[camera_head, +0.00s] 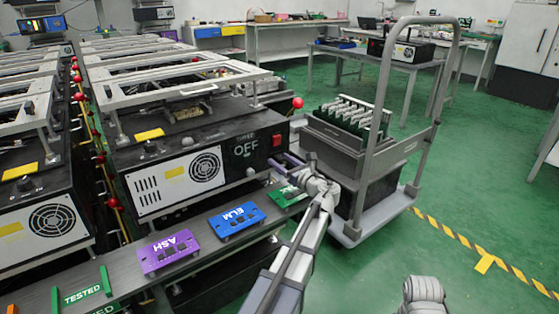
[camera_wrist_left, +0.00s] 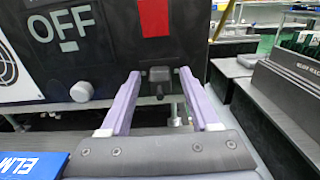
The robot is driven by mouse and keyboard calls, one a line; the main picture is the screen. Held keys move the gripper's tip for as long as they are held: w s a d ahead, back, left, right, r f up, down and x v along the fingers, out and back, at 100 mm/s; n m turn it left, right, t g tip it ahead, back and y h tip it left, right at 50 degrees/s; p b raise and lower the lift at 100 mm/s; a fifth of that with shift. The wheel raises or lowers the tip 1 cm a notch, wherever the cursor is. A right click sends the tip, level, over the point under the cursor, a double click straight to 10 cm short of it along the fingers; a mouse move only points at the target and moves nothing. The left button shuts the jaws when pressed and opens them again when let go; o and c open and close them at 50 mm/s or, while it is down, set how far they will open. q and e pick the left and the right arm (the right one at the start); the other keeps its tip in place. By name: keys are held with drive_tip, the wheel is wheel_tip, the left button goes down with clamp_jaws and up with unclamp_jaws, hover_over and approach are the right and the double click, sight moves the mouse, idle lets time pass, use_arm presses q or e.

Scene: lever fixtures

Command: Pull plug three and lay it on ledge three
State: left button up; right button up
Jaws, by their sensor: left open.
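A small black plug (camera_wrist_left: 160,76) sits in the dark front panel of the machine marked OFF (camera_head: 221,150), below a red switch (camera_wrist_left: 153,16). My left gripper (camera_head: 284,168) is open at the right end of that panel. In the left wrist view its two purple fingers (camera_wrist_left: 152,88) stand on either side of the plug, with gaps between them and it. A grey ledge (camera_head: 200,212) runs below the panel; I see no number on it.
On the ledge lie a purple ASH board (camera_head: 168,252), a blue ELM board (camera_head: 237,220) and a green board (camera_head: 289,194), partly behind my left gripper. A trolley (camera_head: 409,196) with a dark bin stands on the right.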

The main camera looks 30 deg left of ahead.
sight(283, 162)
idle(0.8)
use_arm(q)
clamp_jaws()
idle(0.4)
drive_tip(key=shift+d, duration=0.1)
idle(1.0)
drive_tip(key=shift+v, duration=2.95)
